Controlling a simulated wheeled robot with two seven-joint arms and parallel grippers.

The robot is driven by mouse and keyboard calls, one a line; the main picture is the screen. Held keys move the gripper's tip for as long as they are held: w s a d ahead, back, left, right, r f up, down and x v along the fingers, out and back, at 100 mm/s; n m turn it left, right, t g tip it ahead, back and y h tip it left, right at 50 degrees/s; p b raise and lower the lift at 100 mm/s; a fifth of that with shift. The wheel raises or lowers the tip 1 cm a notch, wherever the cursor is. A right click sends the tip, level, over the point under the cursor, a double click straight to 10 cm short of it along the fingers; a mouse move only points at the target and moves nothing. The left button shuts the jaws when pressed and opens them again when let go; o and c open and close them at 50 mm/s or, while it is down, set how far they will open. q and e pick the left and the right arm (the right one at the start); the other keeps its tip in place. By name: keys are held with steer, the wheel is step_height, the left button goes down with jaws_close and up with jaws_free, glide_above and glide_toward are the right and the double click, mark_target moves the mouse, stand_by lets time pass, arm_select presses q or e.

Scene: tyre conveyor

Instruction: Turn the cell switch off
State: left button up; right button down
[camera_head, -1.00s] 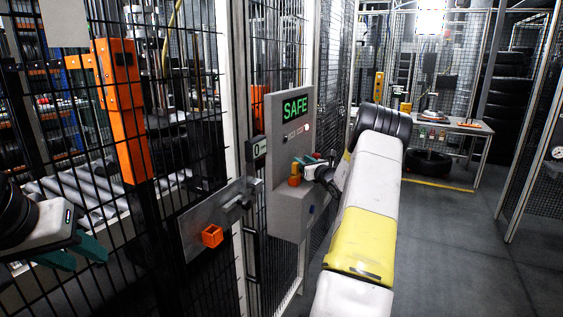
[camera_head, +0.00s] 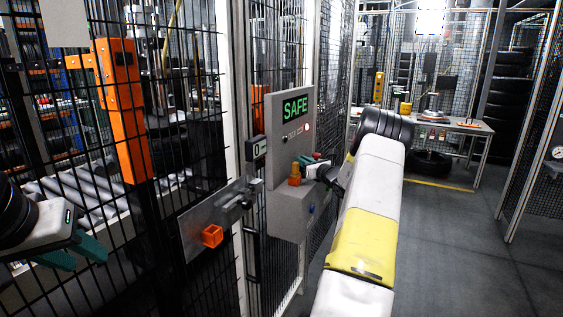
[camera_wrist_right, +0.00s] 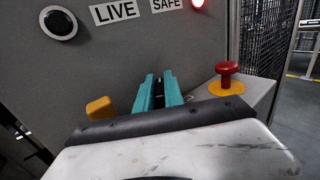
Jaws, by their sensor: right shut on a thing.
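The grey control box (camera_head: 288,145) stands by the mesh fence in the head view, with a green lit SAFE display. In the right wrist view its face carries a LIVE label (camera_wrist_right: 114,11) and a SAFE label (camera_wrist_right: 166,4). My right gripper (camera_head: 312,161) is at the box, below the labels. Its teal fingers (camera_wrist_right: 160,90) are shut on a small dark part, seemingly the switch handle, mostly hidden between them. My left gripper (camera_head: 88,259) is at the lower left in front of the fence, its teal fingers apart and empty.
A red mushroom button (camera_wrist_right: 228,70) on a yellow base sits right of my right fingers; an orange-yellow block (camera_wrist_right: 100,108) sits left. A latch plate with an orange block (camera_head: 212,236) is on the gate. The floor (camera_head: 440,240) on the right is clear.

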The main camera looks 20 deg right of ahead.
steer(key=n+y, duration=0.1)
steer(key=y, duration=0.1)
steer(key=n+g+y, duration=0.1)
steer(key=n+y, duration=0.1)
steer(key=y, duration=0.1)
steer(key=shift+d+n+g, duration=0.1)
steer(key=shift+n+g, duration=0.2)
steer(key=shift+n+g+y, duration=1.1)
steer(key=shift+n+y, duration=0.2)
steer(key=shift+y, duration=0.6)
steer(key=c, duration=1.4)
jaws_free()
steer(key=shift+c, duration=0.2)
steer(key=v, duration=0.7)
steer(key=shift+s+d, duration=0.25)
steer(key=shift+d, duration=0.05)
